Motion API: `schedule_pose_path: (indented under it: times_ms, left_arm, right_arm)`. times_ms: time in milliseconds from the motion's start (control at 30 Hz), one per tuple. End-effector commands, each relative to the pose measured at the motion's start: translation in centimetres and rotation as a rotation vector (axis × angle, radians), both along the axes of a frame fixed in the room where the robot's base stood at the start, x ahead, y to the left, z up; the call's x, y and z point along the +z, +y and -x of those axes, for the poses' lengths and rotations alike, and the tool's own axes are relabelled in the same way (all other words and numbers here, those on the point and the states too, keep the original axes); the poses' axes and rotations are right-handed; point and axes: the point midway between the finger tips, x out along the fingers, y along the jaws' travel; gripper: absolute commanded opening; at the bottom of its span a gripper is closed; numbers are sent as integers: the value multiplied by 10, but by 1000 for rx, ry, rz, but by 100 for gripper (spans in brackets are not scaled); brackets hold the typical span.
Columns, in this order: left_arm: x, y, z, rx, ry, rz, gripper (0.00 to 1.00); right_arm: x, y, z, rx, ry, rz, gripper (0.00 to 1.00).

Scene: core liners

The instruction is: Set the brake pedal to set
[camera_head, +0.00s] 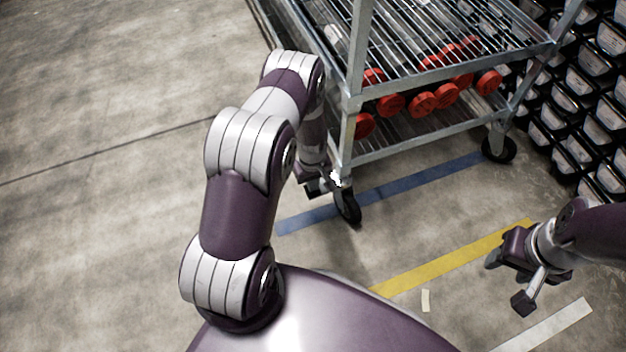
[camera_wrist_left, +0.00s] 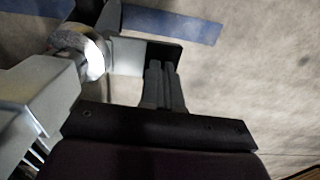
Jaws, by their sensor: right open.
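The brake pedal appears to be the light metal plate with a dark end (camera_wrist_left: 128,50) in the left wrist view, beside a round metal collar (camera_wrist_left: 95,55). The cart's near caster (camera_head: 347,207) has a black wheel; the pedal is too small to make out clearly in the head view. My left gripper (camera_head: 318,188) is low beside this caster. Its two fingers (camera_wrist_left: 163,70) lie together, with nothing visible between them, and their tips are at the plate's dark end. I cannot tell whether they touch it. My right gripper (camera_head: 508,281) is open and empty above the floor at the right.
The metal wire-shelf cart (camera_head: 430,140) holds several red-capped tubes (camera_head: 422,103). Another caster (camera_head: 498,149) stands at its right corner. Black bins (camera_head: 585,95) fill the right side. Blue tape (camera_head: 400,190) and yellow tape (camera_head: 450,258) mark the floor. The floor at left is clear.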

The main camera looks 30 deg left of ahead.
Motion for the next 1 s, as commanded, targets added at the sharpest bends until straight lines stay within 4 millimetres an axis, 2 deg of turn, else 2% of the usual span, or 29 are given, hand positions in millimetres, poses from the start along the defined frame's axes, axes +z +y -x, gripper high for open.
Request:
schedule_pose_path:
  times_ms: [400,1000]
  left_arm:
    - [-14,5,6,0,3,0,0]
    - [-26,6,8,0,1,0,0]
  right_arm:
    - [11,0,0,0,0,0,51]
    - [13,0,0,0,0,0,51]
